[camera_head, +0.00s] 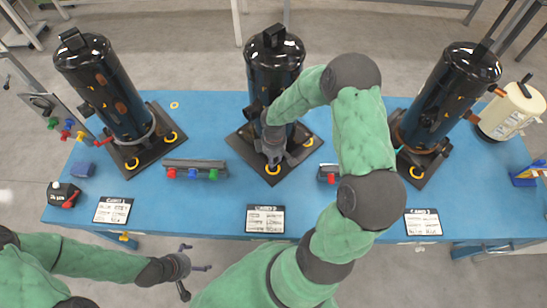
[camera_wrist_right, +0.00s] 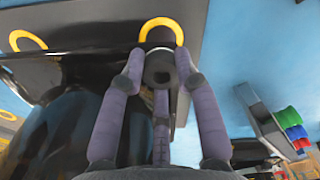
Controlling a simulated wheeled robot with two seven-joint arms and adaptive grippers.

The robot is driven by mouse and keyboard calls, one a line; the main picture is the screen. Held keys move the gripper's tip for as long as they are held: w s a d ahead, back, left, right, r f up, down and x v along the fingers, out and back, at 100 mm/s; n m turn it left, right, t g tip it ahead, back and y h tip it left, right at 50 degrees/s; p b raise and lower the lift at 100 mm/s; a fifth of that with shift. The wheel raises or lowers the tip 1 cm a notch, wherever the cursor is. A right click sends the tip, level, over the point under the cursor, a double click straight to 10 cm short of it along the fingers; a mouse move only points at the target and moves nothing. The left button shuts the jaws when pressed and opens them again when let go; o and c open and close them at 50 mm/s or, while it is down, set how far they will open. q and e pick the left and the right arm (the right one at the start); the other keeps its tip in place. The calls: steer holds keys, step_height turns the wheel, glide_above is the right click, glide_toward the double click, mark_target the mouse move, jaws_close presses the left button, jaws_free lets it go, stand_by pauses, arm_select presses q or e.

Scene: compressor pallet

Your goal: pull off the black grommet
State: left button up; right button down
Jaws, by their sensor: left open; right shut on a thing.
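The middle black compressor (camera_head: 273,75) stands upright on a dark square pallet (camera_head: 244,143) with yellow rings at its corners. My right gripper (camera_head: 274,158) reaches down to the front corner of this pallet. In the right wrist view its fingers (camera_wrist_right: 158,70) close around a small dark round piece with a hole, the black grommet (camera_wrist_right: 158,76). A yellow ring (camera_wrist_right: 161,24) lies just beyond it. I cannot tell whether the grommet is still on its seat. My left gripper (camera_head: 190,272) is open and empty, off the front edge of the table.
Two more black compressors stand on pallets at left (camera_head: 105,90) and right (camera_head: 446,92) of the blue table (camera_head: 335,207). A grey rack with coloured pieces (camera_head: 196,166) lies left of the middle pallet. A cream canister (camera_head: 510,112) stands far right. Label cards line the front edge.

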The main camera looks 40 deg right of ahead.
steer(key=shift+r, duration=0.1)
steer(key=shift+r+p, duration=2.35)
steer(key=shift+r, duration=0.6)
